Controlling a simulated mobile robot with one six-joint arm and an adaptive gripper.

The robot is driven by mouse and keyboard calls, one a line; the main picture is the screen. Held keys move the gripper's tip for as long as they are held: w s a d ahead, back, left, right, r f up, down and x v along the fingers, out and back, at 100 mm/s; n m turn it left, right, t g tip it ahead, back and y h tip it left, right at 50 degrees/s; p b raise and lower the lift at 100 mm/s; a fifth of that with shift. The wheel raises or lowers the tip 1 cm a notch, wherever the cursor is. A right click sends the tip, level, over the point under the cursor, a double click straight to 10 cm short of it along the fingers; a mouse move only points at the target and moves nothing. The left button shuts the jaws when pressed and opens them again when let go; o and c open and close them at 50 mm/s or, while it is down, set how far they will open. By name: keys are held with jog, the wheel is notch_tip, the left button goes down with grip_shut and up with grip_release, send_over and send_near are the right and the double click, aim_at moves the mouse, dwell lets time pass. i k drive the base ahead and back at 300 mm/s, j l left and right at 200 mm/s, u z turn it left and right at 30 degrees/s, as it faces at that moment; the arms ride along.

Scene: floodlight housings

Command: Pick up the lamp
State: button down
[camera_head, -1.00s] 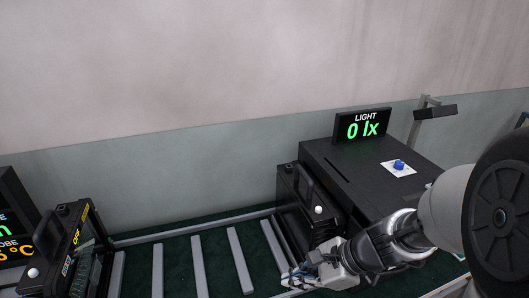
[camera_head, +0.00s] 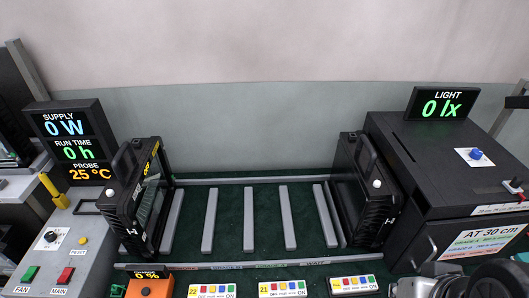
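Two black floodlight housings stand upright on the dark green rack; which one is the lamp of the task I cannot tell. The left housing (camera_head: 128,205) has a carrying handle, a white knob, a yellow marking and a letter H. The right housing (camera_head: 366,205) has the same handle, knob and H and stands close beside the large black box. My gripper (camera_head: 415,287) shows only in part at the bottom right edge, in front of and below the right housing, apart from it. Its fingers are cut off or too small to read.
Grey slats (camera_head: 248,218) with free room between them fill the rack's middle. The black light-meter box (camera_head: 415,140) reads 0 lx at right. A supply display (camera_head: 72,135) reads 0 W at left.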

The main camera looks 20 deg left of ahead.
aim_at(368, 199)
jog(key=i+l+u, duration=0.2)
jog(key=i+l, duration=0.6)
jog(key=l, duration=0.05)
